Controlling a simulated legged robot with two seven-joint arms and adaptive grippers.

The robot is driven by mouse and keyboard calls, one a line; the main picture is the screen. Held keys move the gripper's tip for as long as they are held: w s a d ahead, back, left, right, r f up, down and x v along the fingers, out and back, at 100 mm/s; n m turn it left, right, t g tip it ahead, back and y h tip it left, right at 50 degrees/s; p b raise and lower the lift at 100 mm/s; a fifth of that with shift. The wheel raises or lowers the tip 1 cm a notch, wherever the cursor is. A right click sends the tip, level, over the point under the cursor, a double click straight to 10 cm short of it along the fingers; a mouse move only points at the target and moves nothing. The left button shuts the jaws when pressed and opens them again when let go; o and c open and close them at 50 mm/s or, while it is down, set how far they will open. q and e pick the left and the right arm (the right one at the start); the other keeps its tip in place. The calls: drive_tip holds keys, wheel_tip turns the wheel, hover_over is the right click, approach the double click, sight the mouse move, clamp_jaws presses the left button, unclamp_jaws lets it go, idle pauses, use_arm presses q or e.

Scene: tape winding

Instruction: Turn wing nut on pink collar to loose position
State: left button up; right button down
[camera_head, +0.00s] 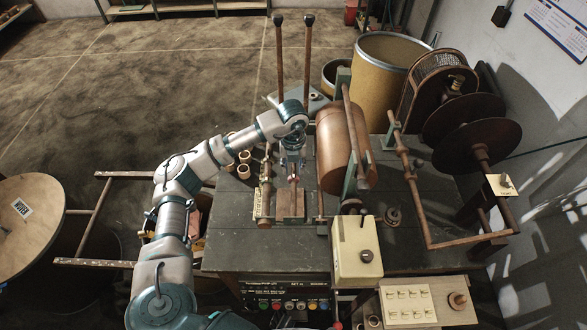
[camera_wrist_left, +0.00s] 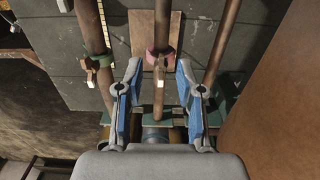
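The pink collar (camera_wrist_left: 160,56) sits around the middle brown rod in the left wrist view, with a tan wing nut (camera_wrist_left: 159,72) on its near side. In the head view the pink collar (camera_head: 293,178) is small, just below my left gripper (camera_head: 292,160). My left gripper (camera_wrist_left: 158,78) is open, its blue fingers on either side of the rod. The wing nut shows between the fingertips, and no contact is visible. I cannot tell the wing nut's exact angle or the depth between it and the fingertips. My right gripper is not in view.
A green collar (camera_wrist_left: 96,62) with its own tan nut is on the left rod. Another rod (camera_wrist_left: 230,45) stands close on the right. A large brown roller (camera_head: 335,150) lies right of my gripper. Several small tan rolls (camera_head: 244,171) sit left on the dark bench (camera_head: 245,250).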

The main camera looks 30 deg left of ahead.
use_arm(q)
drive_tip(key=shift+w+f, duration=0.1)
drive_tip(key=shift+f, duration=0.6)
drive_tip(key=shift+r, duration=0.1)
drive_tip(key=shift+d, duration=0.1)
clamp_jaws()
